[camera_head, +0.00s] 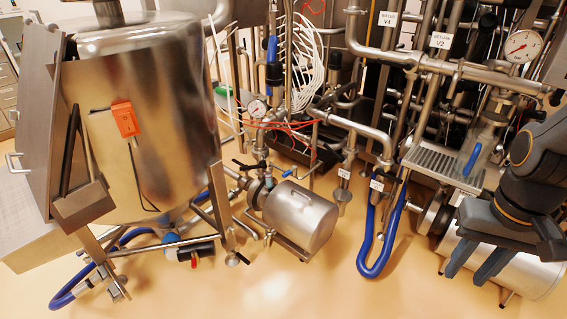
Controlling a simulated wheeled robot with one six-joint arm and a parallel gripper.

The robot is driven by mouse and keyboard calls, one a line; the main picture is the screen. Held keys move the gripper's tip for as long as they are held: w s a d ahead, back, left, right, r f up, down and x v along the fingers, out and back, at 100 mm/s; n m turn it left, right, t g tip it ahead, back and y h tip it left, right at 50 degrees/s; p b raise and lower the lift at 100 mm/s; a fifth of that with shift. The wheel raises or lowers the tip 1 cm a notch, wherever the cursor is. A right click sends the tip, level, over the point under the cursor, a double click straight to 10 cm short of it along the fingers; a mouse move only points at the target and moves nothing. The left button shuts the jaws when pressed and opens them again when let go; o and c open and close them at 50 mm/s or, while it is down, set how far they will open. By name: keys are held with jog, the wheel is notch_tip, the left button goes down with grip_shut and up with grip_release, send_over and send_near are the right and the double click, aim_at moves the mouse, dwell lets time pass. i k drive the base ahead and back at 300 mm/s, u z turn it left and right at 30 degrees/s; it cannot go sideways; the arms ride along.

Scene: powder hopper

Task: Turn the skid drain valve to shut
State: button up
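No label in the camera_head view reads "drain", so I cannot tell for sure which valve is the skid drain valve. A low valve with a black body and a small red part (194,263) sits on the pipe below the steel hopper. A blue lever (472,160) stands tilted by the drip tray at the right. Black levers (248,165) show on the pipework behind the pump. My gripper (467,277) hangs at the lower right with its two blue-grey fingers apart and nothing seen between them. It is well to the right of the low valve.
The steel hopper (150,110) with an orange switch box (125,118) fills the left. A steel pump housing (300,218) stands mid-floor. A blue hose loop (372,265) hangs left of my gripper. A steel cylinder (535,272) lies behind it. The front middle floor is clear.

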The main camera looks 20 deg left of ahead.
aim_at(341, 159)
jog(key=u, duration=1.2)
jog(key=i, duration=0.9)
jog(key=z, duration=0.4)
jog(key=i, duration=0.7)
jog(key=z, duration=0.4)
